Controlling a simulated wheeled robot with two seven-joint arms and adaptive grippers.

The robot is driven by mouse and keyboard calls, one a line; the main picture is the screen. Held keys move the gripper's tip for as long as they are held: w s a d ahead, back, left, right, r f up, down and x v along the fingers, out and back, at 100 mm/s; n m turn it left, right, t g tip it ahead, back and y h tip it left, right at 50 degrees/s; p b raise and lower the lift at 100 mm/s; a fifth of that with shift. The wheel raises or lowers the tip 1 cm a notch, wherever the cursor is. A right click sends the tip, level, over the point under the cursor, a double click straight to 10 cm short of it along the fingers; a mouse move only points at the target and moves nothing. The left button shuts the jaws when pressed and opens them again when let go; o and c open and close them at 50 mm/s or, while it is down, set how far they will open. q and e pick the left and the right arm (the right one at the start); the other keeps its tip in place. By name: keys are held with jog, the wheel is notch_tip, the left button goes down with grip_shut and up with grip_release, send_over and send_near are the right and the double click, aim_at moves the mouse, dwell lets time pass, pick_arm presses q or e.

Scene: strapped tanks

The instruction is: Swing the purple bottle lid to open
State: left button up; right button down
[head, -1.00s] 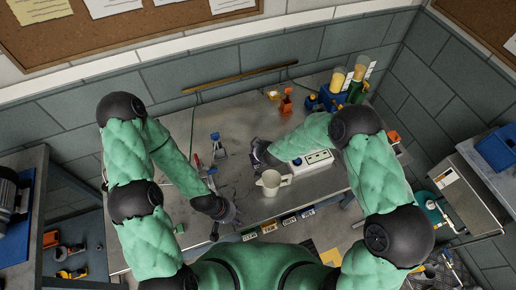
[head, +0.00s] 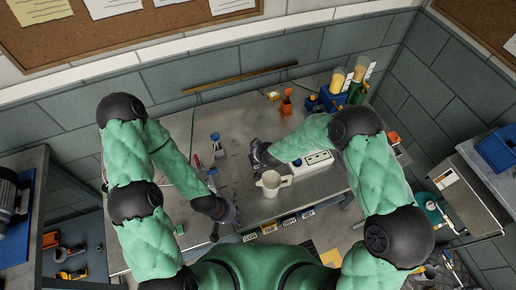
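I cannot make out a clearly purple bottle or its lid at this size. A small bottle-like thing with a bluish top (head: 215,142) stands on the grey bench, left of my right gripper. Another small bluish thing (head: 212,173) is nearer, just beyond my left gripper. My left gripper (head: 231,213) is low over the bench's front part, left of a cream mug. My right gripper (head: 257,155) is over the middle of the bench, beyond the mug. Both grippers' fingers are small and dark, so their opening and anything between them cannot be told.
The cream mug (head: 271,183) stands between my arms near the bench's front edge. A white power strip (head: 312,161) lies to its right. An orange thing (head: 286,104) and blue holders (head: 327,100) are at the back. The bench's (head: 180,125) back left is clear.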

dwell(0.4)
jog(key=g+p, duration=0.1)
jog(key=p, duration=0.5)
jog(key=w+r+p, duration=0.1)
jog(key=p, duration=0.5)
jog(key=shift+a+r+g+h, duration=0.15)
jog(key=shift+r+g+h, duration=0.05)
jog(key=shift+g+h, duration=0.2)
jog(key=p, duration=0.2)
jog(key=shift+s+g+p, duration=0.1)
jog(key=shift+g+p, duration=0.2)
jog(key=shift+p, duration=0.05)
jog(key=p, duration=0.3)
jog(key=shift+w+r+g, duration=0.2)
jog(key=shift+r+g, duration=0.05)
jog(key=shift+g, duration=0.05)
jog(key=shift+a+h+p, duration=0.1)
jog(key=shift+h+p, duration=0.2)
jog(key=shift+p, duration=0.55)
pick_arm(q)
notch_tip(320, 180, up, 19)
jog(key=shift+r, duration=0.15)
pick_arm(e)
jog(key=shift+f, duration=0.1)
